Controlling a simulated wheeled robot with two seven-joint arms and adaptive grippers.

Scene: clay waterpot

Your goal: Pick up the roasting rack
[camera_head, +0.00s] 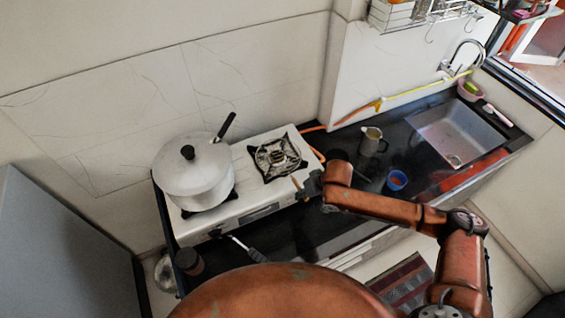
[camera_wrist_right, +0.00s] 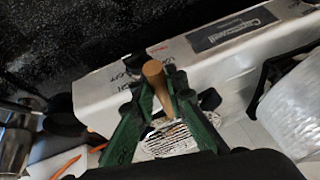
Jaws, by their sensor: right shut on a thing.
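The roasting rack shows in the right wrist view as a round wooden handle (camera_wrist_right: 155,78) and a pale wire mesh (camera_wrist_right: 170,138). My right gripper (camera_wrist_right: 160,88) has its green fingers shut around the wooden handle. The mesh shows below, between the fingers, and is partly hidden by them. In the head view the right gripper (camera_head: 307,187) is at the front right corner of the white gas stove (camera_head: 228,212). A thin brown bit of the handle (camera_head: 296,184) shows beside it. The left gripper is not in view.
A lidded pot (camera_head: 193,172) stands on the left burner; the right burner (camera_head: 277,157) is bare. A jug (camera_head: 371,142) and a blue cup (camera_head: 396,180) stand on the black counter, left of the sink (camera_head: 455,135). A dark-handled utensil (camera_head: 243,247) lies before the stove.

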